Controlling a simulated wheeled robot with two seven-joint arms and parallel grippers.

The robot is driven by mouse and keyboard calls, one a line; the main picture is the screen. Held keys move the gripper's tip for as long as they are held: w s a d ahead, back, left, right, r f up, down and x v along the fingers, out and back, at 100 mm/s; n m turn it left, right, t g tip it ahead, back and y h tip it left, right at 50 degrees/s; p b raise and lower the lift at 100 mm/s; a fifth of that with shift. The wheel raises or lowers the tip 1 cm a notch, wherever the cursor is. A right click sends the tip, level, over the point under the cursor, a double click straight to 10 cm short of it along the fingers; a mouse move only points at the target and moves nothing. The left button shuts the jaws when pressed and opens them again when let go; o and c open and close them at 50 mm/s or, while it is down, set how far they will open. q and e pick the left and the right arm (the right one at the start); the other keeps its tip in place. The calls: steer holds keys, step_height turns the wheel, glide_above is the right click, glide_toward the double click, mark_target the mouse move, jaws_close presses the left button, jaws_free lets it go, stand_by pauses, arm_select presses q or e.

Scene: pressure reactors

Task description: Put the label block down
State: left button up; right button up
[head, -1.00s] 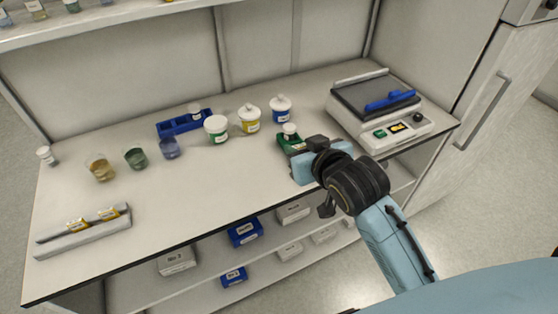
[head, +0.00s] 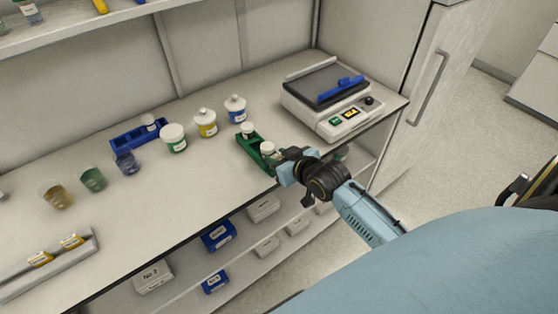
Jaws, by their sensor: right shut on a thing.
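My right gripper (head: 288,168) is at the front edge of the bench, beside the near end of a green rack (head: 257,153). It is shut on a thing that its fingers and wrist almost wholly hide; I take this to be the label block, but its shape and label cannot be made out. I cannot tell whether it touches the rack or the bench. The green rack holds two white-capped vials (head: 267,148). My left gripper is out of view.
A balance-like device (head: 333,108) with a blue bar (head: 340,88) on top stands behind my right gripper. Capped jars (head: 206,123), a blue rack (head: 138,134) and small beakers (head: 92,179) line the back and left. The middle front of the bench (head: 180,205) is clear.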

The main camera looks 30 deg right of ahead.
steer(key=shift+f, duration=0.45)
steer(key=shift+f, duration=0.2)
steer(key=o, duration=0.9)
steer(key=shift+o, duration=0.2)
